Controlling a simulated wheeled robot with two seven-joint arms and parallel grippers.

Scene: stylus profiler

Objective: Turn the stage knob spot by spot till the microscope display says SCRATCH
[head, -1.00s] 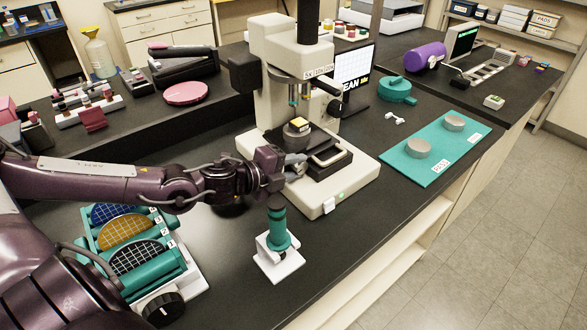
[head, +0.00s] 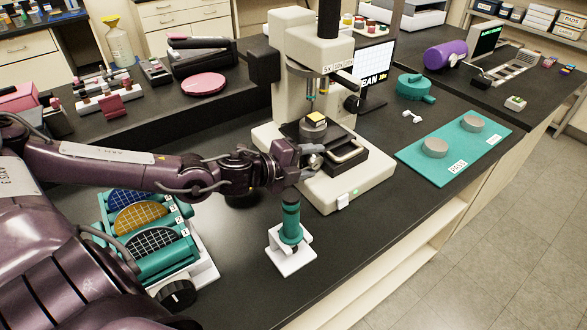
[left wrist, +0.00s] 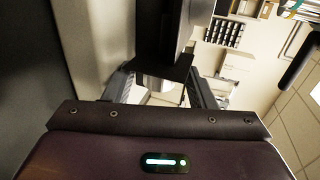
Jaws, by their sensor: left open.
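The microscope (head: 305,75) stands on the bench with a small yellow-topped sample (head: 314,118) on its stage (head: 345,152). Its display (head: 376,72), behind it, shows a grid and text ending in "EAN"; the column hides the first letters. My left gripper (head: 308,160) is at the left front side of the stage, its jaws open. In the left wrist view, a pale rounded part, probably the stage knob (left wrist: 160,84), lies between the open fingers (left wrist: 160,92). In the head view the gripper mostly hides the knob; contact cannot be told. My right gripper is out of view.
A teal tool on a white stand (head: 291,225) is just below my left gripper. A teal wafer rack (head: 165,262) with a black knob is at lower left. A teal mat (head: 450,165) with two grey discs lies right.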

